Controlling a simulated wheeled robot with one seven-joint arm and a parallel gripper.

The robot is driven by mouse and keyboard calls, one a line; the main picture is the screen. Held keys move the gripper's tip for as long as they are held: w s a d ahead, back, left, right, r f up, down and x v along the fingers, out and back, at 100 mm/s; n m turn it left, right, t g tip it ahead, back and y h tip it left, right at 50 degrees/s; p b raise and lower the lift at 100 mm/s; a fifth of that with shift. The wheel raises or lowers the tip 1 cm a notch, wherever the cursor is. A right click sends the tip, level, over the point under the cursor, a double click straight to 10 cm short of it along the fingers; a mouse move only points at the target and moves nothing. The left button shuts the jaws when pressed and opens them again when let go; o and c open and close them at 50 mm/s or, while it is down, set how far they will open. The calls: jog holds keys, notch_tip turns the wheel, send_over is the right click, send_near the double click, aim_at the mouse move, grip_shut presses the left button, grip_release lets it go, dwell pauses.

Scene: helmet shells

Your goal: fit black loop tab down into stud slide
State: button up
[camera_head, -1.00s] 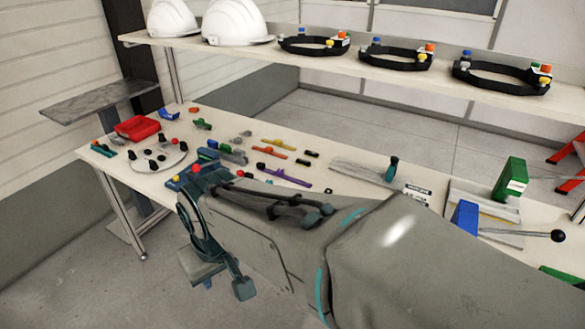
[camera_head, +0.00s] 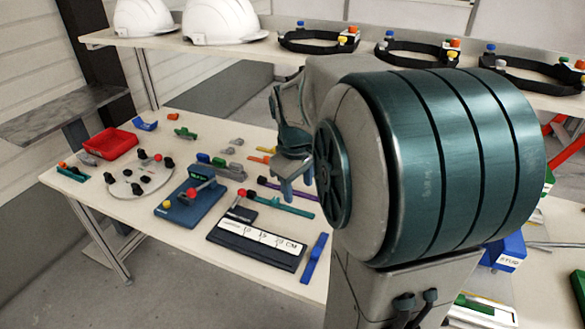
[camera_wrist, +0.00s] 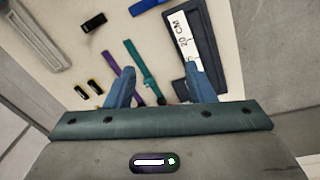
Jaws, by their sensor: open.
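A small plain black piece (camera_wrist: 93,22), which looks like the black loop tab, lies flat on the table near the top of the wrist view. Two small black pieces with yellow ends (camera_wrist: 88,88) lie below it, left of my gripper. A long grey grooved piece (camera_wrist: 40,35) lies at the upper left; I cannot tell whether it is the stud slide. My gripper (camera_wrist: 162,78) is open and empty, above the table over a teal strap (camera_wrist: 139,65) and a purple strap (camera_wrist: 113,55). In the head view my gripper (camera_head: 292,192) is partly seen, and my arm hides the table's right part.
A dark gauge with a white 20 CM scale (camera_head: 258,243) lies near the front edge beside a blue strap (camera_head: 314,258). A blue fixture (camera_head: 185,208), a round plate with black knobs (camera_head: 125,182) and a red tray (camera_head: 110,145) stand left. Helmets (camera_head: 222,22) sit on the shelf behind.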

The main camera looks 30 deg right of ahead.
jog(key=w+d+f+n+g+y, duration=0.1)
jog(key=w+d+f+n, duration=0.15)
jog(key=d, duration=0.75)
jog(key=w+d+f+n, duration=0.2)
jog(key=w+d+f, duration=0.2)
jog(key=d, duration=0.5)
jog(key=shift+m, duration=0.25)
jog(key=f, duration=0.7)
jog(key=shift+s+d+f+b, duration=0.1)
jog(key=shift+s+f+b, duration=0.1)
jog(key=shift+f+b, duration=0.1)
jog(key=shift+f, duration=2.8)
jog(key=c, duration=1.1)
